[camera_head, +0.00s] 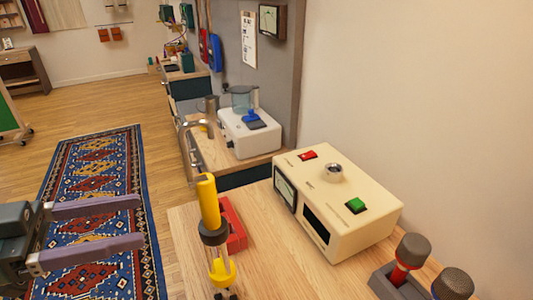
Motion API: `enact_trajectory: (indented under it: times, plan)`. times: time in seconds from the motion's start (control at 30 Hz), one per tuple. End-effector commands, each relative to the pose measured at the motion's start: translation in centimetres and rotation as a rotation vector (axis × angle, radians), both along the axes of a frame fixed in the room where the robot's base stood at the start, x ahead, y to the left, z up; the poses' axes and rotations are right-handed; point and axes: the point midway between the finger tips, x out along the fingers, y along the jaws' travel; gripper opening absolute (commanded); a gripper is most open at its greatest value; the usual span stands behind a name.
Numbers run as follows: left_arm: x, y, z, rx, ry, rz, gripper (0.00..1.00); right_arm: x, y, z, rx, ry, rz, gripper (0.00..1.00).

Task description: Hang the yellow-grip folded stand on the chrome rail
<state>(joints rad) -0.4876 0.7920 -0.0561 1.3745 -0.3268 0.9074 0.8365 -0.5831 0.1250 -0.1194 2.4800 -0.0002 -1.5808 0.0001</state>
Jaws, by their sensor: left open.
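The yellow-grip folded stand (208,200) is upright near the left edge of the wooden table, with a dark collar at its middle and dark feet. My left gripper (141,221) is open and empty at the left, over the rug. Its two purple-grey fingers point right towards the stand, with a clear gap between them and it. A curved chrome bar (197,124) shows behind the stand, at the left end of the farther counter; I cannot tell whether it is the chrome rail. My right gripper is not in view.
A red block (234,222) sits close behind the stand. A cream amplifier box (350,215) fills the table's middle, and microphones (410,252) stand in a grey holder at right. A white machine (248,133) is on the farther counter. The patterned rug (90,180) is clear.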

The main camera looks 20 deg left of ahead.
Motion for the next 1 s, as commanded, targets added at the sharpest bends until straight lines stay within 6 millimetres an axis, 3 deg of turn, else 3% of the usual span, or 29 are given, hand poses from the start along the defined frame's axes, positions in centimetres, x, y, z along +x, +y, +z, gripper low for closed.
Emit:
enact_trajectory:
  times: [1.0]
  plan:
    - [6.4, -5.5, -1.3, -0.001, -0.001, 0.000, 0.70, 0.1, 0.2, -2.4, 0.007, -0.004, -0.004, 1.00]
